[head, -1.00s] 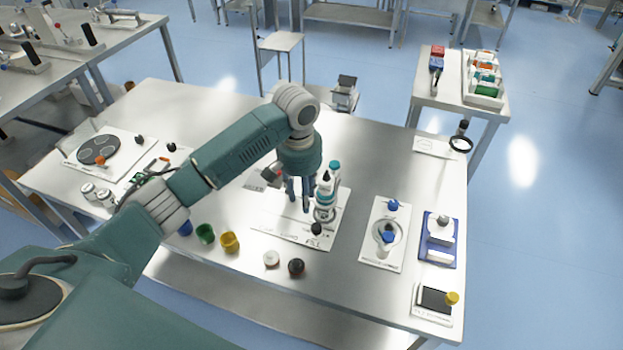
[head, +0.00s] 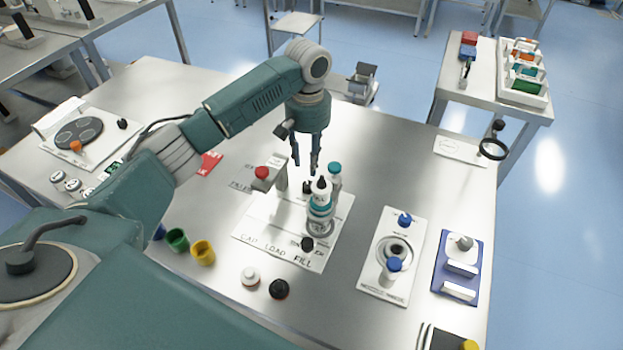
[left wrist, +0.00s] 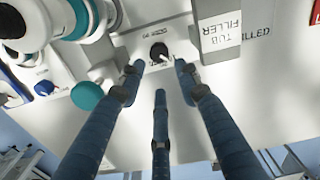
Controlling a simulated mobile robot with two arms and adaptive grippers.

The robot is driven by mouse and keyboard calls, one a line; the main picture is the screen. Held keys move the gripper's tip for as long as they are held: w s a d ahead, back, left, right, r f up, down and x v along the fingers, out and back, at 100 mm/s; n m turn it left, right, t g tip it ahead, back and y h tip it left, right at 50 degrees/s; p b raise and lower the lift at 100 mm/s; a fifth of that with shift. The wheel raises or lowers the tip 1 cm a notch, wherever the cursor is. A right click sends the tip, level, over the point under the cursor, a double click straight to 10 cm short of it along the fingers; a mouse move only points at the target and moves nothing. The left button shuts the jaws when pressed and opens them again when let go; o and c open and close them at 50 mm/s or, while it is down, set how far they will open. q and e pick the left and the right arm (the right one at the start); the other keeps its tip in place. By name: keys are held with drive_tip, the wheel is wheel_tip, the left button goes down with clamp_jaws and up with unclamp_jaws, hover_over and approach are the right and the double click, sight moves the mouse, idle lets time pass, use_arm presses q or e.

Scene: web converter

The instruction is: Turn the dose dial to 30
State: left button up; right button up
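The dose dial is a small black knob with a light pointer (left wrist: 158,52) on a white panel in the left wrist view. Its scale is too small to read. In the head view, a black knob (head: 307,187), probably the same dial, shows partly behind the white and teal dispenser (head: 320,200). My left gripper (head: 307,168) points down above that spot, just behind the dispenser. Its fingers are spread and empty. In the left wrist view, the fingertips (left wrist: 159,72) are around and short of the dial, with no contact that I can make out. My right gripper is not in view.
A grey block labelled TUB FILLER (left wrist: 219,28) stands close beside the dial; its red button (head: 262,172) shows in the head view. Another black knob (head: 307,243) sits at the mat's front. Colored cups (head: 203,252) stand at left front. A mortar station (head: 394,250) is at right.

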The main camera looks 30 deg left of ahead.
sight(308, 184)
use_arm(q)
drive_tip(key=f, duration=0.2)
drive_tip(key=s+f, duration=0.1)
drive_tip(key=f, duration=0.1)
drive_tip(key=shift+f+p, duration=0.35)
drive_tip(key=f, duration=0.3)
drive_tip(key=shift+w+f, duration=0.3)
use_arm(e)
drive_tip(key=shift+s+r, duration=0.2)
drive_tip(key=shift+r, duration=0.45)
use_arm(q)
drive_tip(key=c, duration=0.7)
clamp_jaws()
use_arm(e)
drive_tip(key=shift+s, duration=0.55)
